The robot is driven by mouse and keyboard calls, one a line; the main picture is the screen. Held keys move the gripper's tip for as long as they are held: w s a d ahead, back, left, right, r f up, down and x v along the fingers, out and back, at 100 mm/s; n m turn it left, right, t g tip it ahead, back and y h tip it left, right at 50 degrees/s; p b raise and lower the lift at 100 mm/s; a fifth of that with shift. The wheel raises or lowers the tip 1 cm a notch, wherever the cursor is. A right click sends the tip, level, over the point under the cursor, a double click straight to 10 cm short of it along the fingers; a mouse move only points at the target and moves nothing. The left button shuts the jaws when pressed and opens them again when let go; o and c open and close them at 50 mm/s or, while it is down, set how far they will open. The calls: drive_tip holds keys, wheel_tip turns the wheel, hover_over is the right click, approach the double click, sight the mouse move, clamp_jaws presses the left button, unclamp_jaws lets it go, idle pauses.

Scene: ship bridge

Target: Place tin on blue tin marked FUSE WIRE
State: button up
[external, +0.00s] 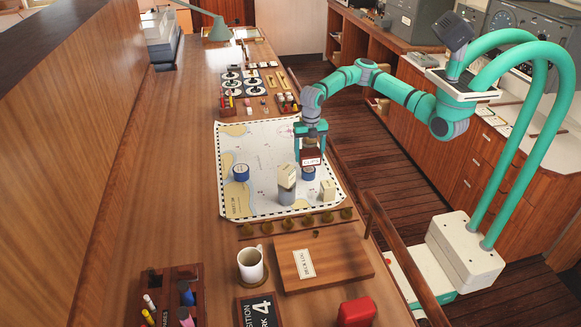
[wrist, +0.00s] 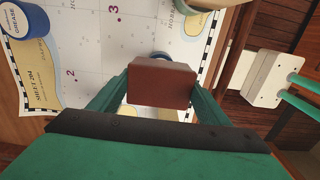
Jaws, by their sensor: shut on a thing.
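My gripper (external: 311,152) is shut on a dark red-brown box-shaped tin with a white label (external: 311,161). The tin also shows between my green fingers in the wrist view (wrist: 162,83). A round blue tin (external: 308,174) stands on the chart just below the held tin. The held tin hides most of it in the wrist view, where a bit of its rim shows (wrist: 160,55). I cannot read its label. Another round blue tin (external: 241,172) stands to the left; a blue tin marked GREASE (wrist: 22,20) shows in the wrist view.
The tins stand on a chart (external: 262,150). A tall grey and cream container (external: 287,186) stands close to the left of my gripper, and a small cream box (external: 328,190) in front. A mug (external: 251,264) and wooden box (external: 325,262) are nearer. The chart's left side is mostly clear.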

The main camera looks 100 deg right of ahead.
sight(309, 160)
drive_tip(key=shift+f, duration=1.5)
drive_tip(key=shift+f, duration=0.1)
drive_tip(key=o, duration=1.2)
wheel_tip(309, 160, up, 12)
drive_tip(key=shift+r, duration=0.1)
